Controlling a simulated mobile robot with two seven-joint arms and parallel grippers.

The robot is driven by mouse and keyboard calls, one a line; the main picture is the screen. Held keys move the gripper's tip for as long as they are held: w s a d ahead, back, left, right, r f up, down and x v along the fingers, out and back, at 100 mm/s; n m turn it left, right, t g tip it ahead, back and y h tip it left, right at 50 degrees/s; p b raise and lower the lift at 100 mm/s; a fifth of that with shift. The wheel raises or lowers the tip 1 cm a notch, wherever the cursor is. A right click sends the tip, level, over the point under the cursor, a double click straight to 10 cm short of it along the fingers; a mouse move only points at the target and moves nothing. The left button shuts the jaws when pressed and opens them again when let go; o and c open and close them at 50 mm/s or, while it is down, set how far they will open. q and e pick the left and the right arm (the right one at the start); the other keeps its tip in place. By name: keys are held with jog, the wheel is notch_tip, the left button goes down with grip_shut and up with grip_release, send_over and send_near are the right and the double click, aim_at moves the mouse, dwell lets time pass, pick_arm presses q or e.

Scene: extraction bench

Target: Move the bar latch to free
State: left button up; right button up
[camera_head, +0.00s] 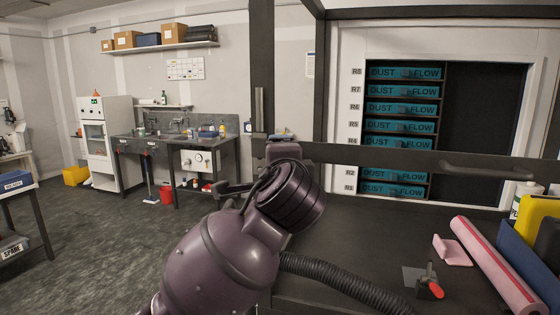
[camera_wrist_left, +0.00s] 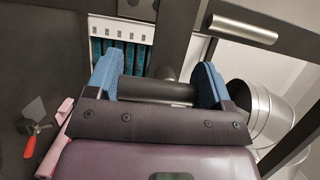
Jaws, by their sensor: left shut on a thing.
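My left arm, purple with a black ringed wrist, reaches in from the bottom middle of the head view to the dark horizontal bar (camera_head: 360,155) near its left post. In the left wrist view, my left gripper (camera_wrist_left: 157,78) has its two blue fingers on either side of a dark cylindrical grip (camera_wrist_left: 155,90), which appears to be the bar latch's handle. The fingers are shut on it. In the head view my own wrist hides most of the gripper and the latch, so the latch's position cannot be told. My right gripper is not in view.
Behind the bar is a rack of teal "DUST FLOW" cartridges (camera_head: 403,108). A metal bucket (camera_wrist_left: 255,112) stands right of the gripper. Open floor lies at left.

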pick_arm(q)
jog(key=o, duration=0.9)
jog(key=shift+s, duration=0.1)
jog(key=s, duration=0.3)
jog(key=s+b, duration=0.1)
jog(key=s, duration=0.6)
jog(key=shift+s+d+b, duration=0.3)
jog(key=shift+s+d, duration=0.05)
jog(key=shift+d, duration=0.05)
